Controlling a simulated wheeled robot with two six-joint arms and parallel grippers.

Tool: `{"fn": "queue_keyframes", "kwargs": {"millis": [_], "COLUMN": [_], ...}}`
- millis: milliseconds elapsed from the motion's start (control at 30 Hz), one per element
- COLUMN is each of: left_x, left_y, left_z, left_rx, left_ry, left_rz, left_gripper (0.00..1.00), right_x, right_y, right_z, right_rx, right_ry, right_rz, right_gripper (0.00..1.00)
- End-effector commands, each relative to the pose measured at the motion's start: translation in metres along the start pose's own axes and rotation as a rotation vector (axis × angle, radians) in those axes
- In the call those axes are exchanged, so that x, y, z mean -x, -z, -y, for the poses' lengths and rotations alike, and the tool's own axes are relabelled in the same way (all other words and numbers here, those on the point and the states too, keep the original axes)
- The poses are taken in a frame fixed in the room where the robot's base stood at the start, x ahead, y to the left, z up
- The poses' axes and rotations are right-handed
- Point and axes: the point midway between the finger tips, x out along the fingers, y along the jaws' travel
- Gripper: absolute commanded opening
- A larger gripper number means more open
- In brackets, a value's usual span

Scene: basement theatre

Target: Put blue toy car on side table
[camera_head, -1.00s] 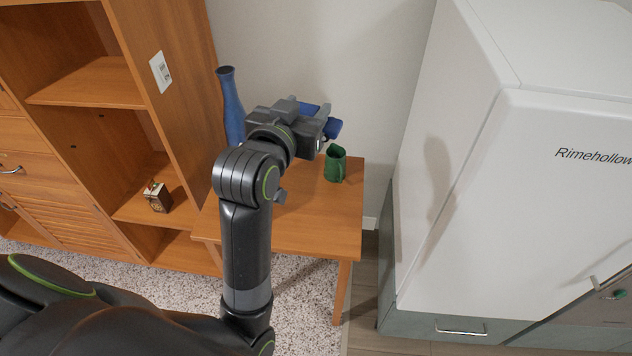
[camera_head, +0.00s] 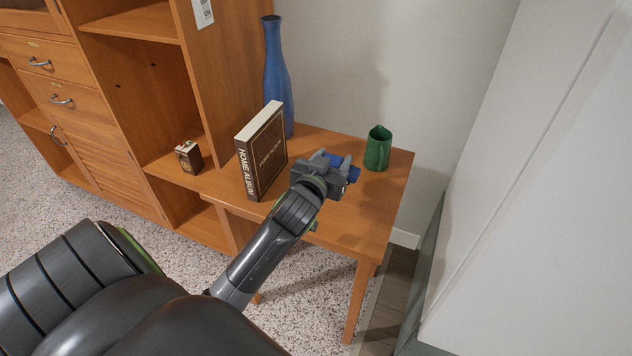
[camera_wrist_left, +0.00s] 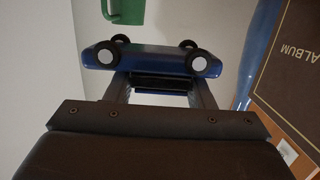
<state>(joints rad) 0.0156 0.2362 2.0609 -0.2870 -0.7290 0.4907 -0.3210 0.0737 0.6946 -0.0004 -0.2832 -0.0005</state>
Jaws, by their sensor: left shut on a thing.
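My left gripper (camera_head: 340,167) is over the side table (camera_head: 385,205), between the album and the green mug. It is shut on the blue toy car (camera_head: 354,174), which is partly hidden behind the fingers in the head view. I cannot tell whether the car touches the tabletop. My right gripper is not in view.
On the side table stand a brown album (camera_head: 262,155), a tall blue vase (camera_head: 277,80) and a green mug (camera_head: 377,150). A wooden shelf unit (camera_head: 120,90) is on the left and a white cabinet (camera_head: 540,180) on the right. The table's front right is bare.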

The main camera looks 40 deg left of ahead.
Motion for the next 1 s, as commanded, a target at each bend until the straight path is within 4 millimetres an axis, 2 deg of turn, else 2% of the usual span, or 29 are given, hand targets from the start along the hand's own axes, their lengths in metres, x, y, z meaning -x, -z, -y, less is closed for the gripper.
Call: {"fn": "queue_keyframes", "kwargs": {"millis": [200,300,467,700,1000], "left_x": [-0.006,-0.008,-0.010,-0.015,-0.015], "left_y": [-0.043,-0.057,-0.067,-0.099,-0.101], "left_z": [0.002,0.001,0.002,0.002,0.001], "left_rx": [0.000,0.001,-0.001,-0.001,-0.001], "left_ry": [0.002,0.000,0.001,0.001,0.000], "left_rz": [0.005,0.003,0.001,0.003,0.000], "left_gripper": [0.23,0.23,0.23,0.23,0.23], "right_x": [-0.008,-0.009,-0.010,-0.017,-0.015], "right_y": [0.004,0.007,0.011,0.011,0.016], "right_z": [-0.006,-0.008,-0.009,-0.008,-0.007], "right_rx": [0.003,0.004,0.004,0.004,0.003], "right_ry": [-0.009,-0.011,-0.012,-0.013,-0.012], "right_rz": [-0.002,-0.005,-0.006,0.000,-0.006], "right_gripper": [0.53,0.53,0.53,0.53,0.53]}}
